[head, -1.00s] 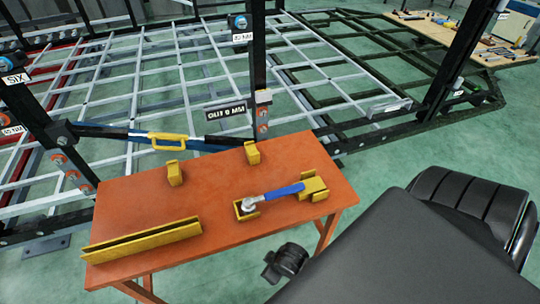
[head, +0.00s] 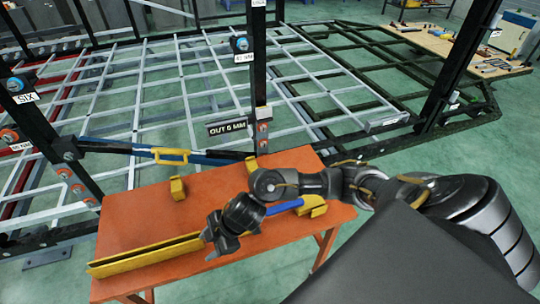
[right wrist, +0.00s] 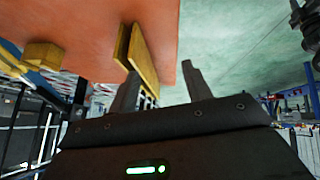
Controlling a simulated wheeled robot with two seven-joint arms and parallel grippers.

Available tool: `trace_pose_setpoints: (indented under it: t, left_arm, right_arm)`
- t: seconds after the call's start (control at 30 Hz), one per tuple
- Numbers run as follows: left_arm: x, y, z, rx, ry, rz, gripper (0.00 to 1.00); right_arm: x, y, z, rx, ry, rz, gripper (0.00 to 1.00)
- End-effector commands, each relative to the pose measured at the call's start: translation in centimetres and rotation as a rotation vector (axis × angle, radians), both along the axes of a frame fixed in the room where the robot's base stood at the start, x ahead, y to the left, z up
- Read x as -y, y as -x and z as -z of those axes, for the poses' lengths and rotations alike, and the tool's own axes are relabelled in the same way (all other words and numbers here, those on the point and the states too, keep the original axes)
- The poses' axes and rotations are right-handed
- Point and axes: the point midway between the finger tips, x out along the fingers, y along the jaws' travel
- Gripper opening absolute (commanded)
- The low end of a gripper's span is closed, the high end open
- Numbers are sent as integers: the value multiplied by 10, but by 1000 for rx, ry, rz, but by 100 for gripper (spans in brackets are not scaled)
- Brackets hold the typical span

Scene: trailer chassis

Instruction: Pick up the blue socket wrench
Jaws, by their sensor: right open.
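The blue socket wrench (head: 285,207) lies on the orange table in the head view. Only part of its blue handle shows; its metal head is hidden behind my right arm. The yellow holder (head: 314,205) at its handle end is partly hidden too. My right gripper (head: 211,244) is open and empty, left of the wrench and above the table, close to the long yellow channel. Its two fingers also show in the right wrist view (right wrist: 160,85), spread apart with nothing between them. The wrench cannot be made out in that view. My left gripper is not seen.
The long yellow channel (head: 140,258) lies along the left front of the orange table (head: 215,190); it shows in the wrist view (right wrist: 137,55). Small yellow blocks (head: 177,188) stand farther back. The trailer frame (head: 180,102) and a dark post (head: 259,80) rise behind the table.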

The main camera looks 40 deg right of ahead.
Motion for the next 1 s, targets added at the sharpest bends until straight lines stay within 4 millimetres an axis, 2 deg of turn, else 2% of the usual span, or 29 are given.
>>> trace_pose_setpoints:
  t: [0.03, 0.2, 0.3, 0.4, 0.5, 0.67, 1.0]
  left_arm:
    - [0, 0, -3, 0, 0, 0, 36]
    - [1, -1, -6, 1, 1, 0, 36]
    - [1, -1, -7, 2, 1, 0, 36]
    - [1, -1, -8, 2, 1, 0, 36]
    - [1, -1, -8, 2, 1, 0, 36]
    - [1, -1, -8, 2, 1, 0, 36]
    - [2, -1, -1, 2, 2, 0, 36]
  right_arm:
    - [30, -9, -3, -24, 81, -29, 49]
    - [135, -13, -11, -194, 324, -17, 49]
    - [187, -12, -24, -279, 428, 41, 49]
    - [223, -9, -35, -340, 495, 94, 49]
    - [241, -6, -42, -373, 529, 128, 49]
    - [248, -4, -42, -387, 540, 141, 49]
    - [246, -3, 4, -388, 539, 138, 49]
